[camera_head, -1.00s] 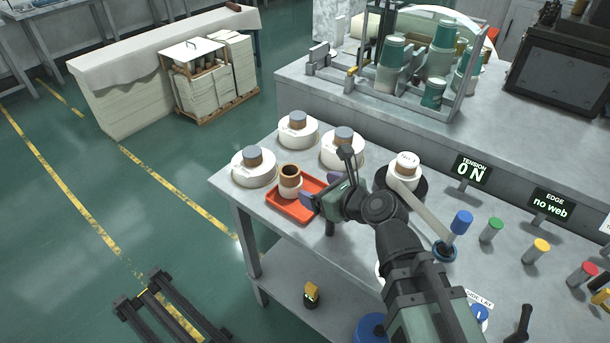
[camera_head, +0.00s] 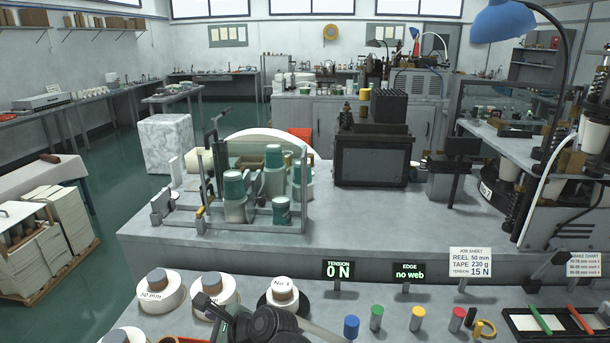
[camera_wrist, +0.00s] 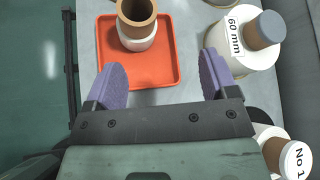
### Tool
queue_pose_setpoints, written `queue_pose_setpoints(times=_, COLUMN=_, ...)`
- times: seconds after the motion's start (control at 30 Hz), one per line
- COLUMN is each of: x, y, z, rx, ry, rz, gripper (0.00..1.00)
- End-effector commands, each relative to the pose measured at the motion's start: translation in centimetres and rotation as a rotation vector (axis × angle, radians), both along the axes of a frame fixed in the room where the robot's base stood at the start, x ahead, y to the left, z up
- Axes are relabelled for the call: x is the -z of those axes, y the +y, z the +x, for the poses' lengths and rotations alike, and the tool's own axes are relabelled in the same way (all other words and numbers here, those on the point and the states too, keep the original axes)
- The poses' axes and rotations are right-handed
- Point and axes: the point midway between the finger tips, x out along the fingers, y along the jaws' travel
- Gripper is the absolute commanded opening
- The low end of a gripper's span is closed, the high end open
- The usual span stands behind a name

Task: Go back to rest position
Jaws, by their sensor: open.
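My gripper (camera_wrist: 158,82) shows in the wrist view with its two purple fingers spread apart and nothing between them. Ahead of the fingers is an orange-red tray (camera_wrist: 150,72) on the grey bench. A brown cardboard core on a white base (camera_wrist: 137,22) stands on the tray, apart from the fingers. In the head view my arm's dark wrist (camera_head: 262,325) is at the bottom edge, and the fingers are not clearly visible there.
White reels stand around, including a 60 mm reel (camera_wrist: 240,45), a 50 mm reel (camera_head: 160,292) and the No 1 reel (camera_head: 283,296). Displays read tension 0 N (camera_head: 338,270) and no web (camera_head: 410,271). Coloured knobs line the bench's right side. A rack with green cups (camera_head: 235,190) stands behind.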

Motion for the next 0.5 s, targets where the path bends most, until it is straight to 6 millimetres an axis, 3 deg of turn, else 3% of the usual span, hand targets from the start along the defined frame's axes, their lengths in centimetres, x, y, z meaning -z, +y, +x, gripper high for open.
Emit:
queue_pose_setpoints(times=0.03, x=-2.0, y=-1.7, z=0.8, rx=-0.035, ry=-0.065, rz=-0.067, gripper=0.79)
queue_pose_setpoints(times=0.17, x=-4.0, y=-7.6, z=2.8, rx=-0.204, ry=-0.270, rz=-0.317, gripper=0.79)
queue_pose_setpoints(times=0.27, x=-6.1, y=-13.8, z=4.1, rx=-0.399, ry=-0.409, rz=-0.549, gripper=0.79)
queue_pose_setpoints(times=0.37, x=-9.0, y=-21.6, z=4.5, rx=-0.668, ry=-0.498, rz=-0.784, gripper=0.79)
queue_pose_setpoints(times=0.4, x=-10.2, y=-24.9, z=4.3, rx=-0.792, ry=-0.513, rz=-0.863, gripper=0.79)
queue_pose_setpoints(times=0.5, x=-12.5, y=-31.8, z=3.2, rx=-1.078, ry=-0.505, rz=-0.979, gripper=0.79)
